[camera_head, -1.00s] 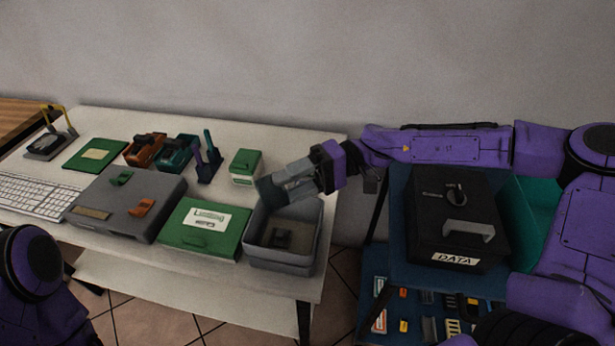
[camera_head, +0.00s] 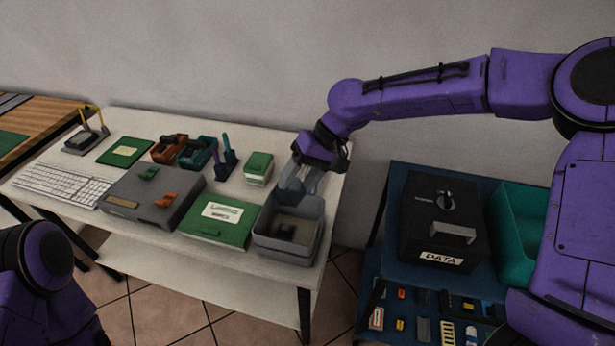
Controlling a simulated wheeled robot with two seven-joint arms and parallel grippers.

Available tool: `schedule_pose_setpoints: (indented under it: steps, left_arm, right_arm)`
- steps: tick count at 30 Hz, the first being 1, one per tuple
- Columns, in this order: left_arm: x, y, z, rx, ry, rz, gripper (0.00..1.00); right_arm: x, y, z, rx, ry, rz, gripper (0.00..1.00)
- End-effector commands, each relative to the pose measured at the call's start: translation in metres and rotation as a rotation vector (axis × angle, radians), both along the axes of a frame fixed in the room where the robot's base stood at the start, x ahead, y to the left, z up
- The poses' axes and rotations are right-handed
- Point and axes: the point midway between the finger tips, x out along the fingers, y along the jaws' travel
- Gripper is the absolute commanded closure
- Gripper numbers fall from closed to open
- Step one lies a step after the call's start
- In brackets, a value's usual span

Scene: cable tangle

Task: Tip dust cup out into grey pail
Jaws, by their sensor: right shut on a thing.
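The grey pail (camera_head: 263,240) is an open box at the right end of the white table. A small dark lump (camera_head: 285,232) lies on its floor. My right gripper (camera_head: 307,176) is above the pail's back edge, fingers pointing down. It is shut on the grey dust cup (camera_head: 291,187), which hangs tilted over the back of the pail. The cup's inside is hidden, and I cannot tell whether it touches the pail. My left gripper is out of view; only part of my left arm shows at lower left.
A green labelled box (camera_head: 217,221) stands close left of the pail, with a grey case (camera_head: 150,195) beyond it. A small green box (camera_head: 259,168) is behind. A black DATA box (camera_head: 443,222) and teal bin (camera_head: 514,225) stand on the blue cart at right.

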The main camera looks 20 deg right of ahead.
Motion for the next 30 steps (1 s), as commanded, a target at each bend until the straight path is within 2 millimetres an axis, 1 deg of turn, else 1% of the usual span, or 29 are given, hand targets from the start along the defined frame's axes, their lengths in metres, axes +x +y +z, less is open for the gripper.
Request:
schedule_pose_setpoints:
  steps: [1,2,3,18,24,30]
  left_arm:
    - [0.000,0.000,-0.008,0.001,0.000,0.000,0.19]
    - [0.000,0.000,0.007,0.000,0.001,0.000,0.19]
    - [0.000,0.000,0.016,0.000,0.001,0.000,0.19]
    - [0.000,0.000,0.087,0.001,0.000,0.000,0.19]
    - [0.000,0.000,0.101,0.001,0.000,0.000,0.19]
    - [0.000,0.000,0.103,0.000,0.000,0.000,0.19]
  right_arm:
    - [0.000,0.004,-0.002,-0.091,-0.009,0.007,0.72]
    - [0.000,0.003,0.006,-0.101,0.000,0.003,0.72]
    - [-0.001,0.004,0.008,-0.123,0.002,0.002,0.72]
    - [0.000,0.017,0.010,-0.457,-0.003,0.002,0.72]
    - [0.000,0.020,0.007,-0.551,-0.004,-0.001,0.72]
    - [0.000,0.021,0.005,-0.576,-0.004,-0.003,0.72]
